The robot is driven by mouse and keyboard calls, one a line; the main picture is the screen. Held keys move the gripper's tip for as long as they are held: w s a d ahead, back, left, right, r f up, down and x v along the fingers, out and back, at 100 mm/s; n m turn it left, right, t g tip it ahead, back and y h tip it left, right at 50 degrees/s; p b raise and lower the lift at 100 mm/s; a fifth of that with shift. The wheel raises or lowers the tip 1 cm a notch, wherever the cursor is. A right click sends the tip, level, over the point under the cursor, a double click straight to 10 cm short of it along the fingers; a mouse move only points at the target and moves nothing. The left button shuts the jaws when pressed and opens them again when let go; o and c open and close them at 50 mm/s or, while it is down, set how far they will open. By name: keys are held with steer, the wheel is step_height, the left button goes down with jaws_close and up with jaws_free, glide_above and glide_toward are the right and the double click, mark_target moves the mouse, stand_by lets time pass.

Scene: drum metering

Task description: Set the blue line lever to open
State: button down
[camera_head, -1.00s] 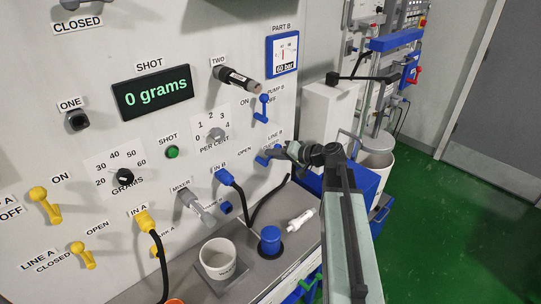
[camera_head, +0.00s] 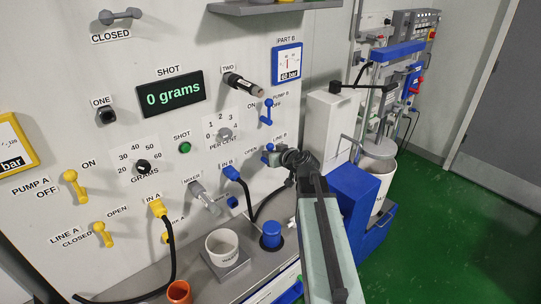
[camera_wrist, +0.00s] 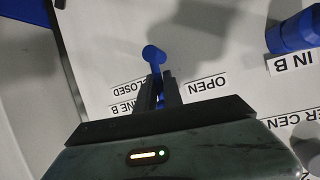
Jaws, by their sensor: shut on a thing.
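The blue line B lever (camera_wrist: 152,56) shows in the wrist view, its round end beyond my fingertips and its shaft running between them. My gripper (camera_wrist: 158,88) is shut on this lever. The upside-down label CLOSED lies to the left of it and OPEN to the right; I cannot tell surely which position the lever is in. In the head view my gripper (camera_head: 279,157) reaches the panel under the LINE B label, beside the OPEN label (camera_head: 251,152). Only a little of the blue lever (camera_head: 269,147) shows there; my gripper hides the rest.
The blue pump B lever (camera_head: 267,113) is above my gripper. The blue IN B plug (camera_head: 232,173) with its black hose is to the left. A white cup (camera_head: 222,246) and a blue capped piece (camera_head: 271,236) stand on the shelf below.

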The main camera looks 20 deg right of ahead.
steer(key=shift+s+a+n+h, duration=0.2)
steer(key=shift+n+h, duration=0.1)
steer(key=shift+n, duration=0.1)
stand_by(0.3)
steer(key=c, duration=1.5)
jaws_free()
